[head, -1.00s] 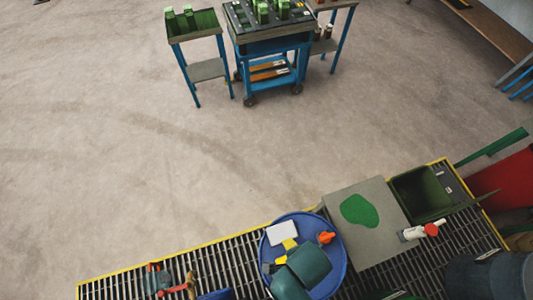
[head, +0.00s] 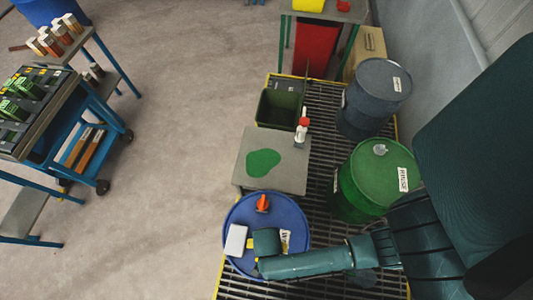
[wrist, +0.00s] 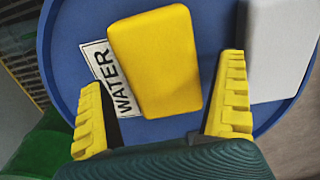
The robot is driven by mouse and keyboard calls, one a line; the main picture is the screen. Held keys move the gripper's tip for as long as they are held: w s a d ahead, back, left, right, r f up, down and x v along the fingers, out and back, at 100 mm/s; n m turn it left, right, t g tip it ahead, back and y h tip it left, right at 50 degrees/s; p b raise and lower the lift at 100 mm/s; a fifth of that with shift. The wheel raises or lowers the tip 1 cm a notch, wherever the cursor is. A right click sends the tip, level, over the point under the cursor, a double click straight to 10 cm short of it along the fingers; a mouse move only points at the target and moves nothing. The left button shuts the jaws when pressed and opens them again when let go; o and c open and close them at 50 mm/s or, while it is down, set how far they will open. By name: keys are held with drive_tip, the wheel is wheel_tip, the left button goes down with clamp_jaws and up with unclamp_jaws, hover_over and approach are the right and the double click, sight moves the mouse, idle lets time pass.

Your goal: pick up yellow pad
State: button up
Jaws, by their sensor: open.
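The yellow pad (wrist: 155,60) lies on the blue drum lid (wrist: 65,35), partly over a white WATER label (wrist: 112,80), in the wrist view. My gripper (wrist: 160,95) is open, with one yellow finger to the left of the pad and one to the right. The pad's near end reaches between the fingertips, and I see gaps on both sides. In the head view my gripper (head: 266,242) is over the blue drum lid (head: 240,212). It hides most of the pad there.
A white pad (wrist: 280,50) lies right of the right finger; it also shows in the head view (head: 236,240). An orange object (head: 263,203) is on the lid. Nearby are a grey plate with a green patch (head: 263,162), a bottle (head: 301,130) and a green drum (head: 375,180).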

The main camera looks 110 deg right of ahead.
drive_tip(key=shift+f, duration=0.5)
drive_tip(key=c, duration=1)
drive_tip(key=shift+o, duration=0.2)
drive_tip(key=shift+w+r, duration=0.1)
drive_tip(key=shift+r, duration=0.05)
